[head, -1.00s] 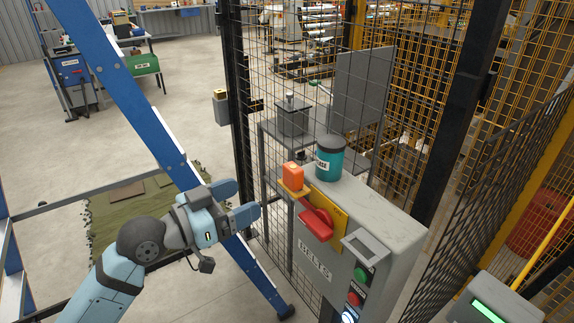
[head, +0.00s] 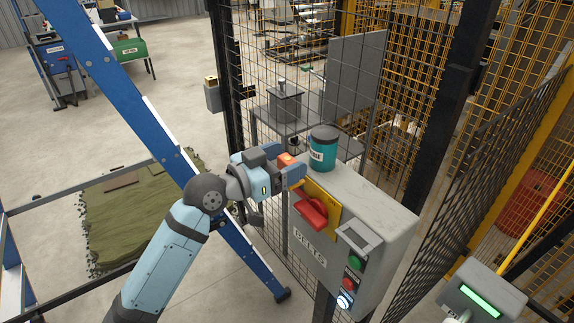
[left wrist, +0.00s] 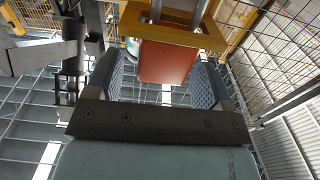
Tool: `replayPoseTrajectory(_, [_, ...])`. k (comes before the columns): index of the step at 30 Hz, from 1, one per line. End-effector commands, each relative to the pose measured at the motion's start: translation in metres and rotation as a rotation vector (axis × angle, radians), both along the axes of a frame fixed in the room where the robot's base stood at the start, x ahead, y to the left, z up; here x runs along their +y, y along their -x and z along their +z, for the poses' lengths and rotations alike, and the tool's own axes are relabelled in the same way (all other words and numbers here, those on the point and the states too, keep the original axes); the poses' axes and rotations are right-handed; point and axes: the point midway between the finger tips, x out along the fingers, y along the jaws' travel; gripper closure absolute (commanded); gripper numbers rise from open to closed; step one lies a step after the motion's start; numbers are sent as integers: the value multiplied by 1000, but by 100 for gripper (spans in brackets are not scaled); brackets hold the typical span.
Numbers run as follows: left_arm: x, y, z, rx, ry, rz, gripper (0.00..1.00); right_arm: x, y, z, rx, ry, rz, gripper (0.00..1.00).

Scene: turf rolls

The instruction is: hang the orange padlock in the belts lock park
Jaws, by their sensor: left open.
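The orange padlock (head: 286,160) is at the top left corner of the grey BELTS box (head: 309,243), partly hidden by my left gripper (head: 293,165). In the left wrist view the padlock (left wrist: 166,62) shows as an orange-red block between the open fingers of my left gripper (left wrist: 157,68), with gaps at the sides. Two grey shackle bars show beside a yellow bracket (left wrist: 213,12) at the padlock's end. I cannot tell whether the shackle passes through it. A red rotary handle (head: 311,210) sits on a yellow plate on the box front. My right gripper is out of view.
A teal jar with a dark lid (head: 323,149) stands on the box top, close to my left gripper. Mesh fencing (head: 240,110) stands behind the box. A blue ladder rail (head: 130,105) slants behind my left arm. A box with a green display (head: 484,302) is at lower right.

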Motion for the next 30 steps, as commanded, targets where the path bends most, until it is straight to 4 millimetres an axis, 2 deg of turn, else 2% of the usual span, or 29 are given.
replayPoseTrajectory(1, [-7, -6, 5, 3, 3, -1, 26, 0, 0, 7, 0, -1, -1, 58])
replayPoseTrajectory(6, [-20, -15, 1, 2, 1, 0, 26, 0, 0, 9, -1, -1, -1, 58])
replayPoseTrajectory(13, [-21, -16, 0, 1, -1, 1, 26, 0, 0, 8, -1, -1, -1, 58])
replayPoseTrajectory(14, [-21, -16, 0, 1, -1, 1, 30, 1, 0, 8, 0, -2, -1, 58])
replayPoseTrajectory(18, [-21, -16, 0, 1, -1, 0, 62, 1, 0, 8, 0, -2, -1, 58])
replayPoseTrajectory(21, [-21, -16, 0, 1, -1, 1, 82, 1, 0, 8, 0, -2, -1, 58])
replayPoseTrajectory(30, [-21, -16, 2, 0, 0, 0, 82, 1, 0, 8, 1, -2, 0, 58])
